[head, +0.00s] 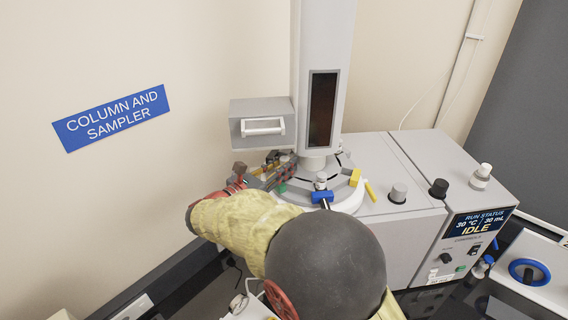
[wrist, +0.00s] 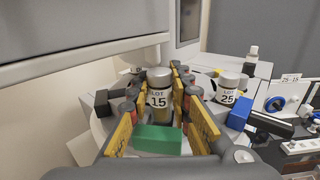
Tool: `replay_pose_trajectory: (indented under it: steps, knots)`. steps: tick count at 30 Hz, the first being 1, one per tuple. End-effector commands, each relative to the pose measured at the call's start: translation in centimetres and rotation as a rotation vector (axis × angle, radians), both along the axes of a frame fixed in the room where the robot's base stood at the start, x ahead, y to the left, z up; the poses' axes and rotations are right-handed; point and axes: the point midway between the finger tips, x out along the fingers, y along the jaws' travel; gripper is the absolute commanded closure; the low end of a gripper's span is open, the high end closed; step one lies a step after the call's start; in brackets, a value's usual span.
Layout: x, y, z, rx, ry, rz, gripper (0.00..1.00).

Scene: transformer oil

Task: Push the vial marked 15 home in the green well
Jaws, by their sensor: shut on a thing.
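The vial marked 15 (wrist: 159,98) stands upright between the fingers of my gripper (wrist: 161,80) in the wrist view, its label facing me. My gripper is shut on it, with one yellow-sided finger along each side. A green block (wrist: 158,140), the marker of the green well, lies just in front of the vial, between the fingers. The vial's lower end is hidden behind it, so I cannot tell how deep it sits. In the head view, my gripper (head: 274,175) is at the left of the round sampler (head: 340,196), and the green marker (head: 281,188) barely shows.
A vial marked 25 (wrist: 228,89) stands to the right by a blue block (wrist: 239,116). A black block (wrist: 103,102) is left of my fingers. A grey drawer-like box (head: 262,122) overhangs my gripper, close above. The column (head: 322,60) rises just behind the sampler.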

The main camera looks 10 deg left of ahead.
Motion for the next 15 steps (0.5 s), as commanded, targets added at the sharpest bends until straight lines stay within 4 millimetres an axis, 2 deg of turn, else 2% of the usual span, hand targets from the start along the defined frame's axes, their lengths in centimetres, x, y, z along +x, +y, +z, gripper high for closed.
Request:
replay_pose_trajectory:
  steps: [15]
  knots:
    - [0.0,0.0,-1.2,0.001,-0.001,0.000,1.00]
